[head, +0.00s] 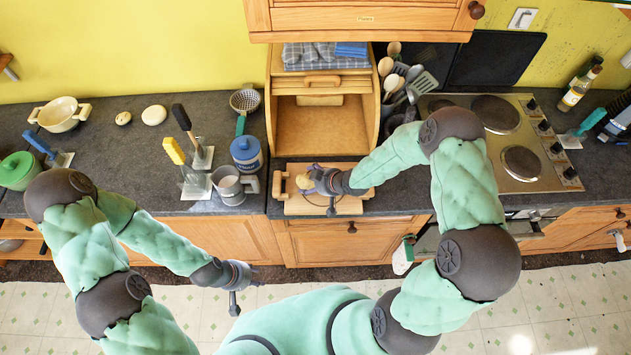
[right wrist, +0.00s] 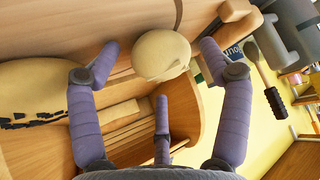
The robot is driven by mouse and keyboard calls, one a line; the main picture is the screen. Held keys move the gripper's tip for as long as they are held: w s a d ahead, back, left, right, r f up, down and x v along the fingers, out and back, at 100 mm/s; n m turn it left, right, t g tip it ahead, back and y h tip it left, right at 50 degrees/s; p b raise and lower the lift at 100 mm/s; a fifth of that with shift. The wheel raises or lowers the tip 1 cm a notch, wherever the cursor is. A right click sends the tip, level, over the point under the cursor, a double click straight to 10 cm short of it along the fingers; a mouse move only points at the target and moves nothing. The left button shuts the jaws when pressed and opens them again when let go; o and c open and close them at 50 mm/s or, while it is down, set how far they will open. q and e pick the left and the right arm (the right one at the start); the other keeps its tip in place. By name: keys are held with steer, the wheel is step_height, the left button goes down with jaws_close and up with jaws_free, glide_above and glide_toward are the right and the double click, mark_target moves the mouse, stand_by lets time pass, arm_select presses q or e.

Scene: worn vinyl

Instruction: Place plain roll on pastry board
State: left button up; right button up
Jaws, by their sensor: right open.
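The pastry board (head: 350,206) is a pale wooden board on the counter in front of the open bread bin. My right gripper (head: 312,182) is over the board in the head view. A pale round plain roll (right wrist: 161,55) is between the spread fingers of my right gripper (right wrist: 158,65) in the right wrist view, on or just above a wooden surface. A small tan patch of a roll (head: 303,181) shows at the fingertips in the head view; the gripper hides the rest. My left gripper (head: 238,275) hangs in front of the counter, apart from everything; its jaw state is unclear.
A larger pale thing with dark marks (right wrist: 35,95) lies at the left edge of the wrist view. The bread bin (head: 322,125) stands behind the board. Two round pale items (head: 154,115) (head: 123,118) lie on the left counter. A metal mug (head: 231,186) and a blue canister (head: 246,153) stand left of the board.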

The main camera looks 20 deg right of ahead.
steer(key=shift+r, duration=0.2)
steer(key=p+v, duration=0.2)
steer(key=v, duration=0.9)
steer(key=s+a+f+m+g, duration=0.3)
steer(key=s+a+f+m, duration=0.1)
steer(key=s+f, duration=0.3)
steer(key=s+a+f+m+g, duration=0.3)
steer(key=s+a+f, duration=0.3)
steer(key=s, duration=0.3)
steer(key=shift+a+f+m+g, duration=0.4)
steer(key=shift+f+m, duration=0.1)
steer(key=shift+f, duration=0.25)
